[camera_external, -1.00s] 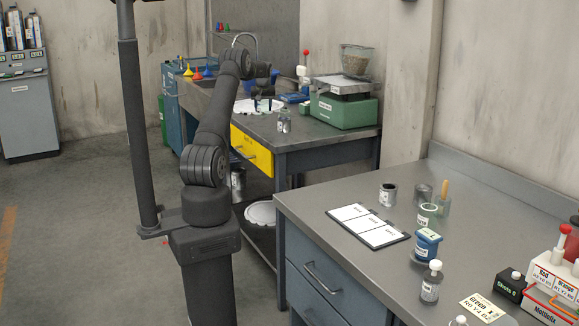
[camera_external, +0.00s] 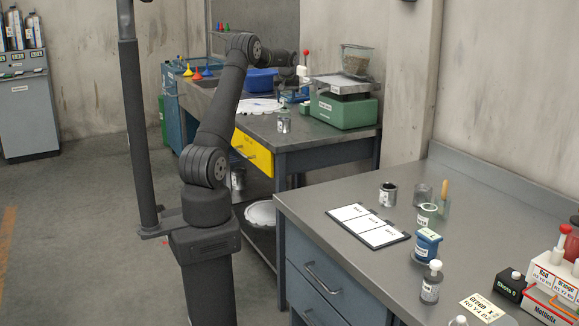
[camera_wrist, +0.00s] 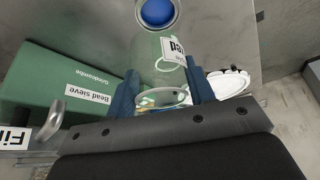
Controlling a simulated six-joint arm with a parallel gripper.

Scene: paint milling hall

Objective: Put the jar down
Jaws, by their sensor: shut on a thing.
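The jar (camera_wrist: 152,58) is clear glass with a white label, partly readable. In the wrist view it stands out between the blue fingers of my gripper (camera_wrist: 163,84), which is shut on it. The jar's near rim shows between the fingers, and the bench is seen beyond it. In the external view my gripper is over the far bench (camera_external: 330,140), left of the green machine; it and the jar are too small and overlapped to make out clearly. I cannot tell whether the jar touches the bench.
A round container with a blue inside (camera_wrist: 157,12) is close beyond the jar. The green machine (camera_wrist: 60,85) lies left in the wrist view, a white dish (camera_wrist: 232,82) right. A small metal can (camera_external: 283,122) stands near the bench's front edge; a blue tub (camera_external: 262,80) is behind.

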